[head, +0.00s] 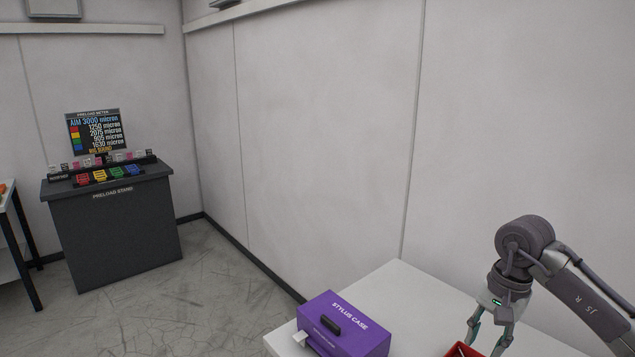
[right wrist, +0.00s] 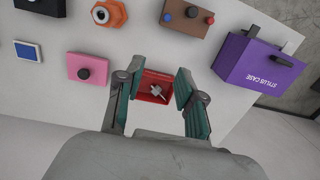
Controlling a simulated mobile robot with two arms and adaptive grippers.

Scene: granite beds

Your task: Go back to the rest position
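My right gripper (head: 488,338) is in the lower right of the head view, above a white table. The right wrist view shows its two fingers (right wrist: 158,92) apart and empty. Between and beyond them is a red tray (right wrist: 143,94) with a small grey-white part (right wrist: 157,90) lying in it. The red tray's edge also shows at the bottom of the head view (head: 462,350). My left gripper is in neither view.
A purple stylus case (head: 345,325) stands on the white table (head: 400,285). The wrist view also shows a pink block (right wrist: 88,68), an orange part (right wrist: 108,13) and a brown box (right wrist: 187,17). A dark preload stand (head: 115,225) is far left; open floor lies before it.

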